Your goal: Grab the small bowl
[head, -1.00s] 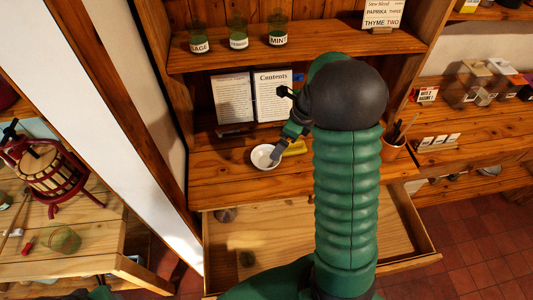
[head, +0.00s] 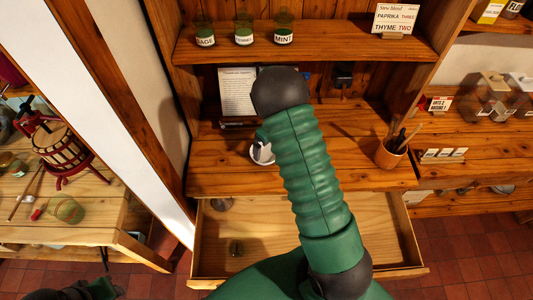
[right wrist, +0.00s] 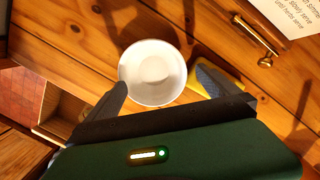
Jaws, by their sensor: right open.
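The small white bowl (head: 257,155) stands upright on the wooden counter, partly hidden by my right arm in the head view. In the right wrist view the bowl (right wrist: 152,72) looks empty and lies between my open fingers. My right gripper (right wrist: 163,86) is open, with the left finger close to the bowl's lower left rim and the right finger just right of it. I cannot tell whether either finger touches it. In the head view the right gripper (head: 263,145) is mostly hidden behind the arm.
A yellow item (right wrist: 200,85) lies beside the bowl, under the right finger. Recipe pages (head: 237,92) stand behind the bowl. A cup of utensils (head: 390,152) is to the right. An open drawer (head: 290,235) juts out below the counter. Labelled jars (head: 243,34) line the shelf above.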

